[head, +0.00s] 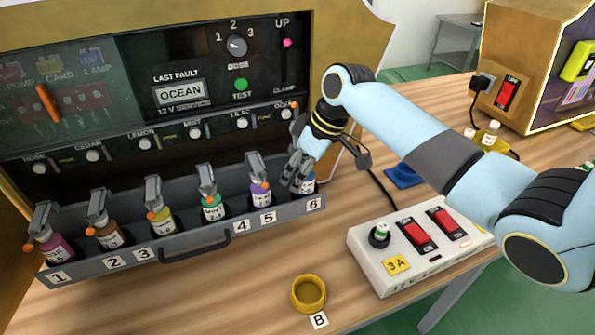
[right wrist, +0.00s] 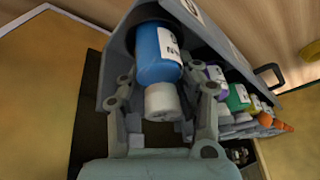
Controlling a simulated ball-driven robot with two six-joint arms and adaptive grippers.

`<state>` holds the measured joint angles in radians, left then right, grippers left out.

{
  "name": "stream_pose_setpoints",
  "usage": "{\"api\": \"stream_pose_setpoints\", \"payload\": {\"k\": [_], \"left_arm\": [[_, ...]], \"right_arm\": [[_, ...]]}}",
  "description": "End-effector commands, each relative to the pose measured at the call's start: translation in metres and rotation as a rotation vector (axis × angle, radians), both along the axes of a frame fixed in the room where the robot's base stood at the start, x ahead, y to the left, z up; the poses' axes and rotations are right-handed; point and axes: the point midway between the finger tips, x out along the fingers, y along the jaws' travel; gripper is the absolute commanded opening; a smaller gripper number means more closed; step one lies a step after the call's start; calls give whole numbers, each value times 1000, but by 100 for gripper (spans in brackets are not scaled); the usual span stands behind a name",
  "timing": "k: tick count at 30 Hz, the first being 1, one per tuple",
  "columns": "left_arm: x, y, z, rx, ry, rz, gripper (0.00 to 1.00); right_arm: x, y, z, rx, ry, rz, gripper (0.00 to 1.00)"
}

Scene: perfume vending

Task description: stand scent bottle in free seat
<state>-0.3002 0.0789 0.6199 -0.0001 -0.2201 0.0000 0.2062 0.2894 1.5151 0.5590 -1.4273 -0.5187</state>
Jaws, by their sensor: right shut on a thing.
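A blue scent bottle (head: 309,186) with a white label stands at place 6, the right end of the grey tray (head: 190,254). In the right wrist view the bottle (right wrist: 157,55) shows its blue body and a pale cap (right wrist: 162,101). My right gripper (head: 297,178) is shut on this bottle, with fingers (right wrist: 160,88) on both sides near the cap. The bottle's base is inside the tray end, and I cannot tell whether it rests on the bottom. My left gripper is not in view.
Several other bottles, such as the purple one (head: 260,193) and green one (head: 213,207), stand under clamps in the tray. A yellow ring (head: 308,294) marked B lies on the table. A white switch box (head: 400,255) stands right.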

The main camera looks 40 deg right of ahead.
Motion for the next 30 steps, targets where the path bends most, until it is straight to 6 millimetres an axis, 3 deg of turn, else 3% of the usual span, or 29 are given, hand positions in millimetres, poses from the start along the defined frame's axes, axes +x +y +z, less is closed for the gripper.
{"api": "stream_pose_setpoints", "payload": {"k": [4, 5, 10, 20, 23, 30], "left_arm": [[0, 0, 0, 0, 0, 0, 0], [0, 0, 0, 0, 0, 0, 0], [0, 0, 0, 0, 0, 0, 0], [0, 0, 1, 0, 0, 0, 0], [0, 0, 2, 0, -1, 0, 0], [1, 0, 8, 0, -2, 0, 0]], "right_arm": [[0, 0, -2, 0, -1, 0, 0], [0, 0, -2, 0, -1, 0, 34], [0, 0, -2, 0, -1, 0, 56], [0, -1, 3, 0, -2, 0, 56], [-3, -5, 15, -1, -4, 0, 56], [-18, -19, 64, -4, -6, 2, 56]]}}
